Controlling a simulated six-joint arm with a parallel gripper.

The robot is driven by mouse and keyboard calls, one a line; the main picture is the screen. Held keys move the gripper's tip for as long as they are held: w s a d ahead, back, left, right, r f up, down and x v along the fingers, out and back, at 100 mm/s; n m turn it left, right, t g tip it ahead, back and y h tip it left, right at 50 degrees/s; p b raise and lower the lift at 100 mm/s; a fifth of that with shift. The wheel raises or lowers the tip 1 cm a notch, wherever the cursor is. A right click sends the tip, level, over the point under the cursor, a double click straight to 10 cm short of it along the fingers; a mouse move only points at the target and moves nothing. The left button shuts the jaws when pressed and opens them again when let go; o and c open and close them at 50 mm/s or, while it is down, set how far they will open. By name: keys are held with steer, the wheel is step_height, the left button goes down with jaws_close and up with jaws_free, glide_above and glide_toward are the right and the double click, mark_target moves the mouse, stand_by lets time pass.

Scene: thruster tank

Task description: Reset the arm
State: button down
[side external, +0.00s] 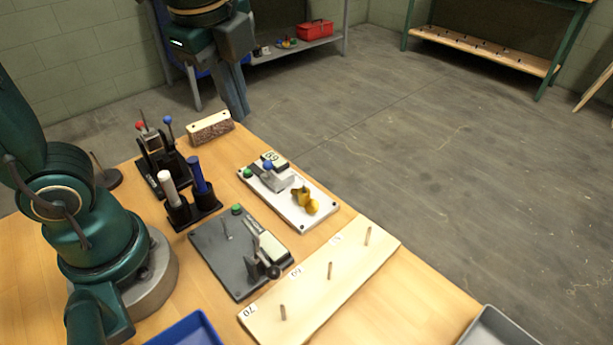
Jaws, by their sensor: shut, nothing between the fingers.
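My gripper (238,110) hangs at the top left of the side external view, pointing down. The fingers look clear of the objects on the table. The middle of my arm is out of frame.
A white board (318,217) with yellow parts, a grey board (212,262), a pegged wooden board (345,275), a pen holder (207,204) and a black tool stand (152,187) crowd the table. A blue tray (190,330) and a grey tray (497,328) sit in front.

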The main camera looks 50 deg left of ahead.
steer(key=s+f+n+t+h, duration=0.2)
steer(key=s+f+n, duration=0.2)
steer(key=n, duration=1.1)
steer(key=shift+s+d+f+t, duration=0.25)
steer(key=shift+s+d+t, duration=0.2)
steer(key=shift+s, duration=0.35)
